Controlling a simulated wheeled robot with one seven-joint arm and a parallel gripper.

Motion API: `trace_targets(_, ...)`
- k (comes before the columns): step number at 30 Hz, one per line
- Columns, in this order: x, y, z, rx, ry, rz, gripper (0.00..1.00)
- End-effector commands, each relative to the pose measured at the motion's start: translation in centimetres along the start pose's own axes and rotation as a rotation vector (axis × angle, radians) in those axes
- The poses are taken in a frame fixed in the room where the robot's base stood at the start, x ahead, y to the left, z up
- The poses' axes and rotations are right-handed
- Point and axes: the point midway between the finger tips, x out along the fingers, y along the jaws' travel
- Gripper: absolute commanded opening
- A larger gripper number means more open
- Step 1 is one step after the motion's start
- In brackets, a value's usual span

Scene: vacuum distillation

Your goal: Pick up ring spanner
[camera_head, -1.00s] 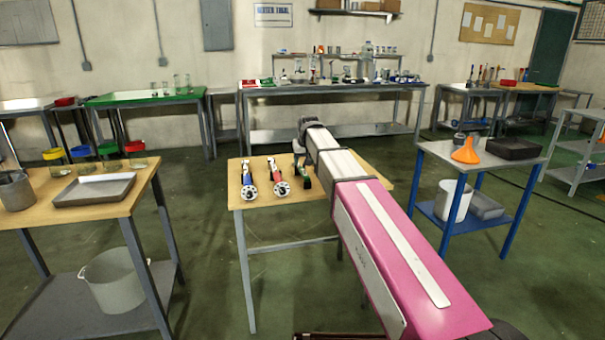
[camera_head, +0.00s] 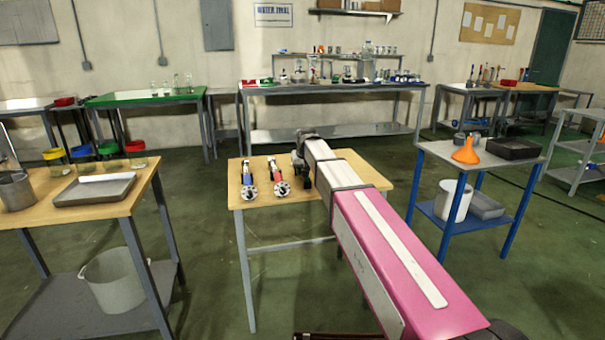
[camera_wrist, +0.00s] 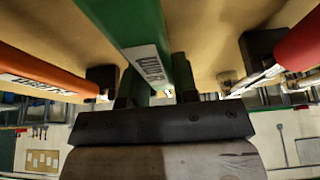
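On the small wooden table, a blue-handled tool (camera_head: 247,175) and a red-handled tool (camera_head: 274,172) lie side by side with round ends toward me. In the wrist view a green handle (camera_wrist: 143,38) with a white label runs down the middle to my gripper (camera_wrist: 155,92), between its dark fingers. Whether the fingers press on it is unclear. An orange handle (camera_wrist: 45,72) is at left and the red handle (camera_wrist: 300,42) at right. Which one is the ring spanner I cannot tell. In the head view my arm hides the green and orange handles.
The wooden table (camera_head: 368,172) is bare at its right, beside my arm. Another wooden table (camera_head: 40,211) with a grey tray (camera_head: 95,190) stands at left.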

Motion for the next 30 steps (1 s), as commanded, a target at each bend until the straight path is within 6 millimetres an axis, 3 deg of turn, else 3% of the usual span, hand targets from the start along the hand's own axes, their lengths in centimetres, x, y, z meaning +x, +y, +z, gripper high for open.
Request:
trace_targets(11, -0.5, 0.0, -0.2, 0.000, 0.001, 0.000, 0.00)
trace_targets(20, -3.9, 0.0, -1.7, 0.000, 0.004, 0.000, 0.00)
trace_targets(30, -9.2, -6.7, -0.1, -0.003, 0.002, -0.001, 0.00)
